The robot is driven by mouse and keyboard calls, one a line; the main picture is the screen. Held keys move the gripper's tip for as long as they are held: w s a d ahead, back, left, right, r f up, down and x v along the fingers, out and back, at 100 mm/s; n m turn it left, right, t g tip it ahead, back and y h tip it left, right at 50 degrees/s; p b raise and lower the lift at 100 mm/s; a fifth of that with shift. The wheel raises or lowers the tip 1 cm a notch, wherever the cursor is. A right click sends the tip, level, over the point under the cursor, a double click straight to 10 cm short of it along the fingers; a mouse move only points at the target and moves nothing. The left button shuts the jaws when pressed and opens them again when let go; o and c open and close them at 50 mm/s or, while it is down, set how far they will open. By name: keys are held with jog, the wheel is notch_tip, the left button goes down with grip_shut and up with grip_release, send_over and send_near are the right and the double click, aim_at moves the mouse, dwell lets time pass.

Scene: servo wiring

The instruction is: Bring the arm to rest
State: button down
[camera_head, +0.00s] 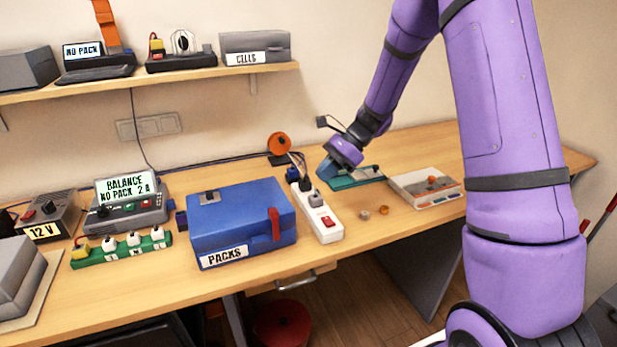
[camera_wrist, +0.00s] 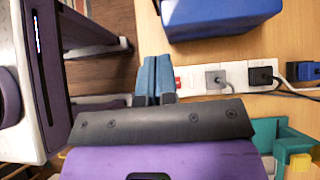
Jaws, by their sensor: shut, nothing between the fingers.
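My purple arm reaches over the bench from the right in the head view. My gripper (camera_head: 329,171) hangs over the workbench (camera_head: 400,226), close to the teal tray (camera_head: 372,176). In the wrist view its two blue fingers (camera_wrist: 155,78) are pressed together with nothing between them. The fingers appear beside the red-switch end of the white power strip (camera_wrist: 238,80). I cannot tell the exact height of the fingertips above the bench.
A blue PACKS box (camera_head: 240,228) stands left of the power strip (camera_head: 318,215). A grey-white device (camera_head: 425,187) and small round parts (camera_head: 374,211) lie to the right. The balance charger (camera_head: 130,205) is at left. A shelf (camera_head: 150,79) runs above.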

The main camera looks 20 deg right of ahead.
jog(key=s+a+r+n+h, duration=0.1)
jog(key=s+r+n+h, duration=0.3)
jog(key=s+r+n, duration=0.75)
jog(key=s+d+r+n+t+h, duration=0.1)
jog(key=s+r+n+t+h, duration=0.1)
jog(key=s+r, duration=0.3)
jog(key=s+d+r+n+t+h, duration=0.1)
jog(key=s+r+n+t+h, duration=0.2)
jog(key=s, duration=1)
notch_tip(320, 180, up, 2)
jog(key=shift+s+r+n+t, duration=0.1)
jog(key=shift+s+n+t, duration=0.25)
jog(key=shift+n, duration=0.2)
jog(key=shift+d, duration=0.1)
